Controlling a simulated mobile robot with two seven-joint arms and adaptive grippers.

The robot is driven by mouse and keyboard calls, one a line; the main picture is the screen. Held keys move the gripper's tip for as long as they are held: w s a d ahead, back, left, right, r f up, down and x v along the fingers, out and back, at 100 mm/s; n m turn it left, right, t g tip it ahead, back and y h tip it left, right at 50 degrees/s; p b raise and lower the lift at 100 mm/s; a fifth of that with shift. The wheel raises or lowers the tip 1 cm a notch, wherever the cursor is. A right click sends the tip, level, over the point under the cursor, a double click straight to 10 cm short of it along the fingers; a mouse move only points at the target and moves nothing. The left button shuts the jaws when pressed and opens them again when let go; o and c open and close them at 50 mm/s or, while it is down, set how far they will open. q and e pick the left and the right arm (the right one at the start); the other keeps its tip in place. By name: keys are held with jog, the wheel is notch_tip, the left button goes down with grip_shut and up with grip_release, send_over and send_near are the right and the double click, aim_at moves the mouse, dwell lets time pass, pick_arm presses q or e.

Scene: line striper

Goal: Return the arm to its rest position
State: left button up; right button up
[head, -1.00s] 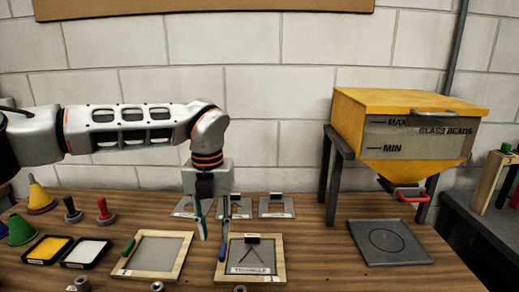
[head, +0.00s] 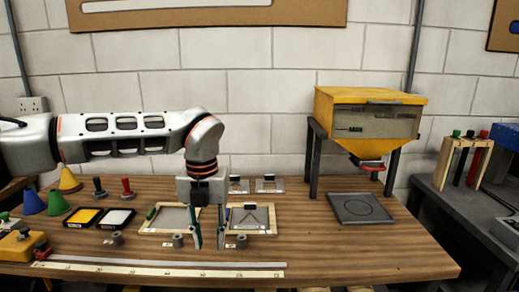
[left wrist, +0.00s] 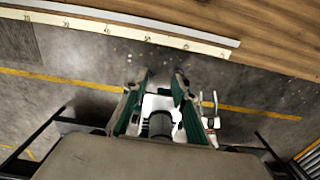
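My left arm reaches in from the left in the head view, and its gripper (head: 209,245) points down in front of the wooden frames. Its two fingers are apart with nothing held between them. In the left wrist view the open fingers (left wrist: 157,92) hang over the grey floor, beyond the bench's front edge. A white and black object shows below, between and behind the fingers; I cannot tell what it is. My right gripper is in neither view.
The wooden bench (head: 360,262) carries a long ruler (head: 165,268), two framed stencils (head: 262,217), colour pads (head: 116,218), cones (head: 69,180) and a grey plate (head: 360,208). A yellow glass-bead hopper (head: 367,103) stands on legs at the right. The bench's front right is clear.

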pick_arm(q)
jog(key=s+d+f+m+g+h, duration=0.2)
jog(key=s+d+f+h, duration=0.15)
jog(key=s+d, duration=0.4)
jog(key=s+d+f+m+g+h, duration=0.1)
jog(key=s+d+f+g+h, duration=0.25)
jog(key=d, duration=0.65)
jog(key=s+d+r+n+g+h, duration=0.1)
jog(key=s+d+r+h, duration=0.3)
jog(key=d+h, duration=0.15)
jog(key=s+d+r+n+h, duration=0.2)
jog(key=s+d+r+h, duration=0.1)
jog(key=s+d+h, duration=0.25)
jog(key=w+a+r+n+t+h, duration=0.1)
jog(key=w+a+n+t+h, duration=0.3)
jog(key=w+n+t, duration=0.55)
jog(key=w+a+f+n+t+y, duration=0.5)
jog(key=a+f+n+t+y, duration=0.2)
jog(key=a+f+n+t, duration=0.45)
jog(key=s+a+f+n+y, duration=0.3)
jog(key=a+f+n+y, duration=0.5)
jog(key=f, duration=0.5)
jog(key=s+a+f+n+g+y, duration=0.2)
jog(key=s+a+f+g+y, duration=0.1)
jog(key=s+a+f, duration=1)
notch_tip(320, 180, down, 3)
jog(key=shift+s+a+r+n+g+y, duration=0.15)
jog(key=shift+a+n+g+y, duration=0.2)
jog(key=shift+y, duration=0.25)
